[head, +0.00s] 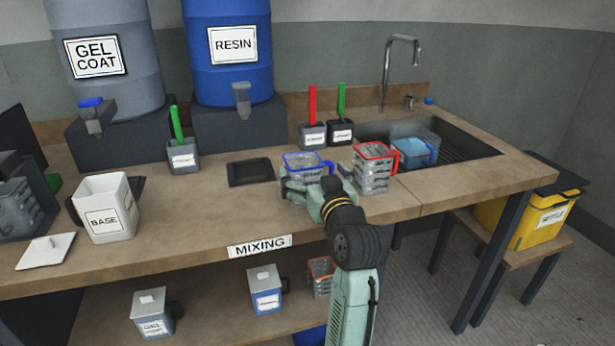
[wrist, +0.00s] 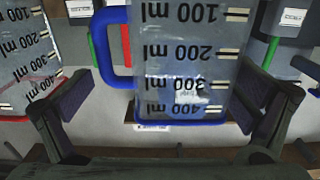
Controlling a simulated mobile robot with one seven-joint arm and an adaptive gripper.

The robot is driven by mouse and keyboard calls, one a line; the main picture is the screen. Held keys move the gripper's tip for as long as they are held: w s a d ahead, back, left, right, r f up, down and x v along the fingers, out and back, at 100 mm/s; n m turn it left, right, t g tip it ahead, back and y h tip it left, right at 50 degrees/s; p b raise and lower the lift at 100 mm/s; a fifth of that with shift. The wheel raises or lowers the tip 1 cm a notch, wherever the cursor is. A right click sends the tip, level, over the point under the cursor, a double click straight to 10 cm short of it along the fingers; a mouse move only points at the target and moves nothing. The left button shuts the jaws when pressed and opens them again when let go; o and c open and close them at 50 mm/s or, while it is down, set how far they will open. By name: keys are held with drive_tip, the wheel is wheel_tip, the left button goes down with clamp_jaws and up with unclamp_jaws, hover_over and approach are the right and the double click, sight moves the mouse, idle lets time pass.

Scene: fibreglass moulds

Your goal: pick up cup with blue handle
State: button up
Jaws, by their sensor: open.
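The clear measuring cup with a blue rim and blue handle (head: 305,163) stands on the mixing bench, partly hidden by my gripper (head: 311,189). In the wrist view, the cup (wrist: 185,60) appears inverted, with its blue handle (wrist: 112,48) to the left and black ml marks facing me. My gripper (wrist: 172,102) is open, with one finger on each side of the cup. Gaps show between the finger pads and the cup walls, so it is not gripped.
Behind are a dark tray (head: 250,172) and small pots with red and green sticks (head: 313,135). A sink (head: 465,150) lies right.

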drive_tip(key=shift+x, duration=0.8)
drive_tip(key=shift+c, duration=0.4)
drive_tip(key=c, duration=0.8)
